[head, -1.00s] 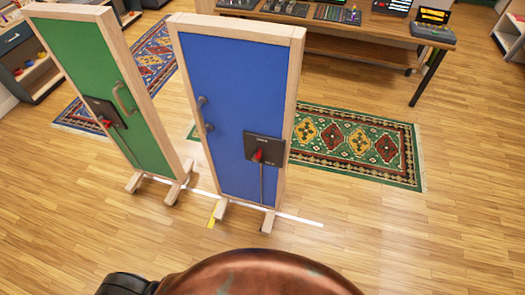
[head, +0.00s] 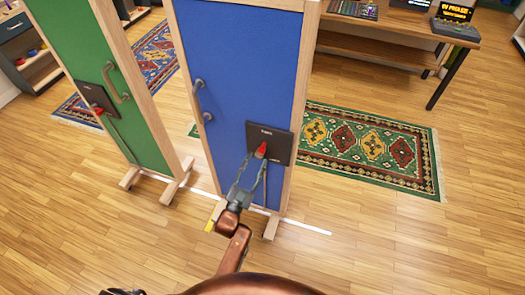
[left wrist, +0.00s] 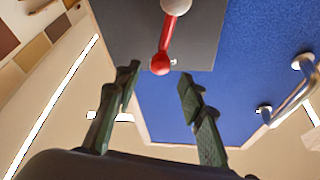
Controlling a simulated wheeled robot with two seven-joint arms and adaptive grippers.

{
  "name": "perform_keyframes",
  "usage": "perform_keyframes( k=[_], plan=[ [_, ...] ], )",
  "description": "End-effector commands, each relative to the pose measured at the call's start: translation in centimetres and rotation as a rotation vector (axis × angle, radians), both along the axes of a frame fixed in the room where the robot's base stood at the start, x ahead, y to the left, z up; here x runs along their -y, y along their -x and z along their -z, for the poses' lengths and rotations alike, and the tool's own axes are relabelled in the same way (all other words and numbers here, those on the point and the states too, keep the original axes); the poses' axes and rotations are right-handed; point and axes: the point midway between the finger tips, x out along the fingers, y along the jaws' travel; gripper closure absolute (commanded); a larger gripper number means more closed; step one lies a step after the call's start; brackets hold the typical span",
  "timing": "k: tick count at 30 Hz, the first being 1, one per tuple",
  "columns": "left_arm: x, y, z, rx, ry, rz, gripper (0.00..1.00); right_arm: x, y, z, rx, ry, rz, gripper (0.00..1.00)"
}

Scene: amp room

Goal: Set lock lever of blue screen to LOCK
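The blue screen (head: 238,60) stands upright in a wooden frame. A dark lock plate (head: 283,147) sits on its lower right part, with a red lever (head: 261,150) on it. The plate's small lettering is too small to read. In the left wrist view the red lever (left wrist: 167,38) runs from a pale pivot to a red ball end, in front of the dark plate (left wrist: 115,30). My left gripper (head: 252,166) is open just below the lever. Its two fingers (left wrist: 158,80) are apart, with the ball end just beyond the gap between the tips. My right gripper is not seen.
A green screen (head: 70,50) stands close on the left, with its own handle and lever plate. A rug (head: 370,150) and a table (head: 385,50) lie behind. The wood floor in front is clear.

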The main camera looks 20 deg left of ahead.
Motion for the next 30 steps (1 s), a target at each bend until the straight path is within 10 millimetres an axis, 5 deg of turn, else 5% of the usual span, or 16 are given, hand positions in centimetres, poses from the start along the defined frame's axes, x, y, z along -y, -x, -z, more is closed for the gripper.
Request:
perform_keyframes(
  k=[12,22,30],
  plan=[
    [0.9,-5.2,-1.9,-0.004,0.002,0.001,0.63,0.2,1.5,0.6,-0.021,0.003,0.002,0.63],
    [0.9,-5.5,-2.0,-0.005,0.002,0.0,0.63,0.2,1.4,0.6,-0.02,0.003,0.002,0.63],
    [0.9,-5.5,-2.0,-0.005,0.002,0.0,0.81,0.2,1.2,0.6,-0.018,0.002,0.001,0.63]
  ],
)
